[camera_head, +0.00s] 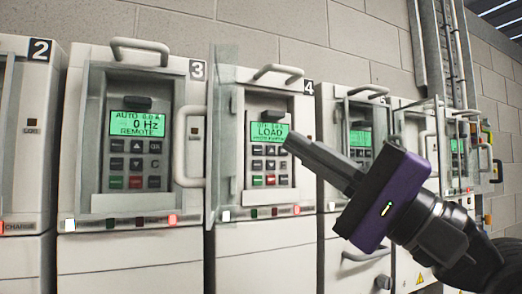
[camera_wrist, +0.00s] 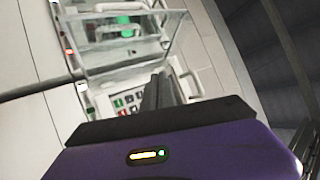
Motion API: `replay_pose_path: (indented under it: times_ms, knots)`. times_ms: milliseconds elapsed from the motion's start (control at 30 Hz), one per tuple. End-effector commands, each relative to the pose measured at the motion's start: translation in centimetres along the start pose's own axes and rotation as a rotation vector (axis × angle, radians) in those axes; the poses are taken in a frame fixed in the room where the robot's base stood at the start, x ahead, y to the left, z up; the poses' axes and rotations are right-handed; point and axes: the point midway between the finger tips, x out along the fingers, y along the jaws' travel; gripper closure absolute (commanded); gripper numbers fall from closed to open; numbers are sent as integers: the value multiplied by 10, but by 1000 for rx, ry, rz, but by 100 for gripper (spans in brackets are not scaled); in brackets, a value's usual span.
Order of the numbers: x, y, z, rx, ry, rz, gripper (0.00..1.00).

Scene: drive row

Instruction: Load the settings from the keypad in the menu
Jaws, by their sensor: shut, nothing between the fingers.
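The keypad (camera_head: 270,166) of drive 4 sits in a recess below its lit green display (camera_head: 269,134). The display's large line reads LOAD; the smaller lines above and below are too small to read surely. The drive's clear cover (camera_head: 226,130) stands swung open to the left. My gripper (camera_head: 290,140) is shut and empty, its fingertips in front of the display's right edge in the head view. Whether they touch anything cannot be told. In the wrist view the keypad's buttons (camera_wrist: 125,103) show left of my shut fingers (camera_wrist: 160,92), which hide part of the panel.
Drive 3 (camera_head: 137,150), on the left, shows 0 Hz and REMOTE. Its handle (camera_head: 189,160) stands beside the open cover. More drives with lit displays (camera_head: 360,138) stand to the right, partly behind my arm. A ladder-like metal rack (camera_head: 445,50) rises behind them.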

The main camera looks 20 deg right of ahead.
Motion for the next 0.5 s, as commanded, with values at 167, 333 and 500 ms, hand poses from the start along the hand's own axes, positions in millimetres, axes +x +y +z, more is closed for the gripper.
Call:
replay_pose_path:
  times_ms: [167, 333, 500]
  knots:
    - [0, 0, 0, 17, 1, 0, 100]
    - [0, 0, 0, 15, 1, -1, 100]
    - [3, 3, -3, 15, 0, -1, 100]
